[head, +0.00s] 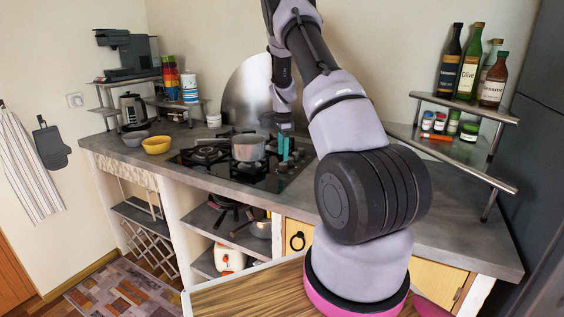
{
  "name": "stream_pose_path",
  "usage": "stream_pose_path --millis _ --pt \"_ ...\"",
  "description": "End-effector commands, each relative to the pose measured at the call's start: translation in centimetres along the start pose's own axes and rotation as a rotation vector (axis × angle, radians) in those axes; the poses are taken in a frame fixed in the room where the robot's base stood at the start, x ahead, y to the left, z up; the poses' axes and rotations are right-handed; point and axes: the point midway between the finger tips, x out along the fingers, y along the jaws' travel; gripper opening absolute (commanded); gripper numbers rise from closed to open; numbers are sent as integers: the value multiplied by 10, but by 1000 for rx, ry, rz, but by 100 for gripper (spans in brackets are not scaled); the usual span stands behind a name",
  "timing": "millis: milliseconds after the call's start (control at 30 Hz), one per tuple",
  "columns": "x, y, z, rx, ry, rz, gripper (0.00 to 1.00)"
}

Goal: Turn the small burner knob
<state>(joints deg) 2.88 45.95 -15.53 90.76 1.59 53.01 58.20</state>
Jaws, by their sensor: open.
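The black gas cooktop (186,157) is set into the grey counter, with burner grates at its left and back. A grey pot (248,148) stands on one of its burners. My gripper (285,155), with teal fingers, points down over the right side of the cooktop, just right of the pot. Its fingers are apart, with nothing visible between them. Small dark knobs seem to lie near and below the fingertips, but they are too small to tell the small burner knob apart. I cannot tell whether the fingers touch a knob.
A yellow bowl (157,145), a grey bowl (135,138) and a kettle (133,108) stand left of the cooktop. A shelf with bottles (467,70) and small jars (440,122) is at the right. Bare counter (440,205) lies right of my arm.

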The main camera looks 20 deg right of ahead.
Motion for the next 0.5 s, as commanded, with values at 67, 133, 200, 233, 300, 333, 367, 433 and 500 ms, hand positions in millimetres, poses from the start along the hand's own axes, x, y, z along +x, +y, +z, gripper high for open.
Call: stream_pose_path --millis 67,133,200,233,300,333,367,433,500 --pt "16 1 0 -1 -1 3 74" --pt "26 1 0 0 -1 2 74" --pt "34 0 0 0 -1 2 74" --pt "36 0 0 0 -1 2 74" --pt "40 0 0 0 0 0 74" --pt "42 0 0 0 0 0 74" --pt "43 0 0 0 0 -1 74" --pt "44 0 0 0 0 -1 74" --pt "44 0 0 -1 0 -1 74"
